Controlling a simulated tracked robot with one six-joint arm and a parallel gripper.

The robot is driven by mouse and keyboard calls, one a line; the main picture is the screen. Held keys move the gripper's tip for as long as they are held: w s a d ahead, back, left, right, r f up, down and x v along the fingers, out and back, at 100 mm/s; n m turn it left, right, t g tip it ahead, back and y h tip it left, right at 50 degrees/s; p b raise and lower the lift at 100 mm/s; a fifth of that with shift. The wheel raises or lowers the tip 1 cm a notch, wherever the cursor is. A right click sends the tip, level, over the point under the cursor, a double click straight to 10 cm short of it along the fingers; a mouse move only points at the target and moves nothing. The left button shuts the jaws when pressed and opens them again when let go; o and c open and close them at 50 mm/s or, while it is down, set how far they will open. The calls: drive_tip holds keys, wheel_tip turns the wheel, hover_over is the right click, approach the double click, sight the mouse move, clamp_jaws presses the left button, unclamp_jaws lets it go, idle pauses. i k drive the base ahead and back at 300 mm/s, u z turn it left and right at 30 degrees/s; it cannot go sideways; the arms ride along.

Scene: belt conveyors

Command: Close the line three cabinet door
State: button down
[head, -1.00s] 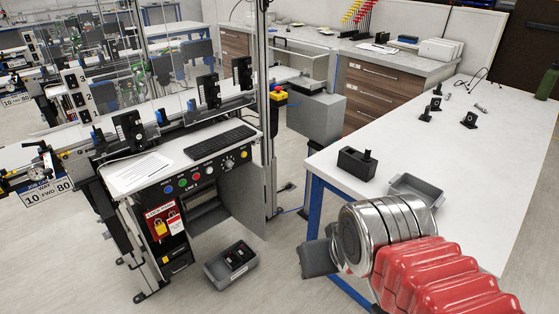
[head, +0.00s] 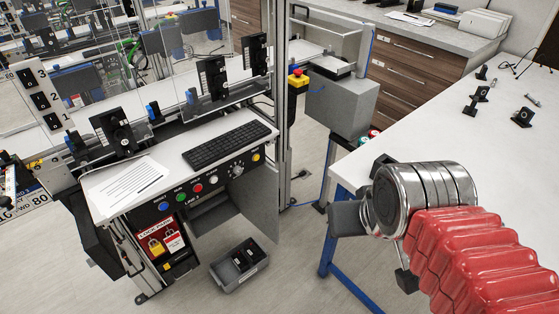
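The cabinet (head: 205,222) stands under a white control console at left centre, its front open to a dark inside. Its grey door (head: 256,205) hangs swung out on the right side, standing well away from the opening. My gripper (head: 346,218) shows only as a dark grey piece left of my metal wrist, right of the door and apart from it in the picture. Its fingers are mostly hidden behind the wrist, so I cannot tell whether it is open or shut.
A grey bin (head: 239,266) with black parts sits on the floor before the cabinet. A white table (head: 440,130) with blue legs lies right, partly behind my arm. A frame post (head: 283,110) rises behind the door. A keyboard (head: 230,145) and paper (head: 127,185) lie on the console.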

sight(259, 190)
drive_tip(key=u, duration=0.5)
drive_tip(key=i, duration=1.1)
drive_tip(key=u, duration=0.6)
